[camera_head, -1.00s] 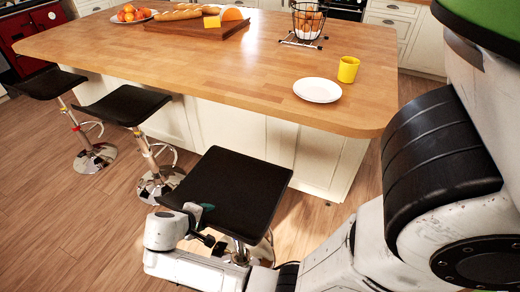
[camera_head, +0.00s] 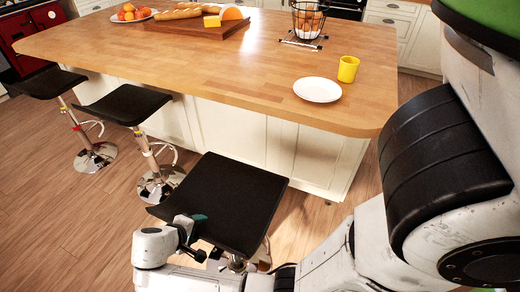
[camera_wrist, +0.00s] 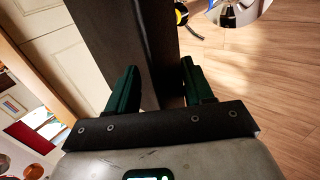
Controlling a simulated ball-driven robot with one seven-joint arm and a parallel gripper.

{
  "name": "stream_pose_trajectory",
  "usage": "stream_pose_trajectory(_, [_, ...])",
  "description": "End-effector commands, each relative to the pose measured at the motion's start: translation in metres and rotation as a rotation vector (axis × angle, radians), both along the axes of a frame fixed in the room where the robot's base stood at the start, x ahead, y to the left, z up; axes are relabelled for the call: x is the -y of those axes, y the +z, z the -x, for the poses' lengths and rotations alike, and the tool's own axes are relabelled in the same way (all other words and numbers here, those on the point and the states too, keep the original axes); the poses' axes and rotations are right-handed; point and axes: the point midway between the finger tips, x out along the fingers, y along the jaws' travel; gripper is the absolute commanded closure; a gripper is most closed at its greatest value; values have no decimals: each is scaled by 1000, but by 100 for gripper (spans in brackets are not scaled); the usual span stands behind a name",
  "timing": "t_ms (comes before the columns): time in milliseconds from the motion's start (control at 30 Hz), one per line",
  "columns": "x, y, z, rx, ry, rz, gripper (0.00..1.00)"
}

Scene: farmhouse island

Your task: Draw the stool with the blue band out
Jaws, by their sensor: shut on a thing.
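The nearest stool (camera_head: 225,200) has a black square seat and stands at the island's near side, its seat clear of the worktop in the picture. Its column is mostly hidden below the seat, and I see no blue band on it. My gripper (camera_head: 190,229) is at the seat's near left edge. In the wrist view, the green fingers of my gripper (camera_wrist: 160,88) are shut on the dark seat (camera_wrist: 120,38), one on each side. The middle stool (camera_head: 125,104) shows a yellow band, and the far left stool (camera_head: 47,83) shows a red and yellow band.
The wooden-topped island (camera_head: 215,75) holds a white plate (camera_head: 317,90), a yellow mug (camera_head: 348,69), a wire basket (camera_head: 307,20) and a bread board (camera_head: 190,28). Open wooden floor (camera_head: 60,220) lies at the lower left.

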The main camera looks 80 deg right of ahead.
Motion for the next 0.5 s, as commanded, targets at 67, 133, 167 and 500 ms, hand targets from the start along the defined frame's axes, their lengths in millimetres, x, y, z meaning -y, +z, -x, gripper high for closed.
stream_pose_trajectory(67, [-4, -9, 3, -9, 5, -18, 100])
stream_pose_trajectory(133, [-5, -9, 2, -9, 5, -18, 100])
stream_pose_trajectory(167, [-6, -9, 2, -9, 5, -17, 100])
stream_pose_trajectory(500, [-15, -9, 0, -8, 6, -18, 100])
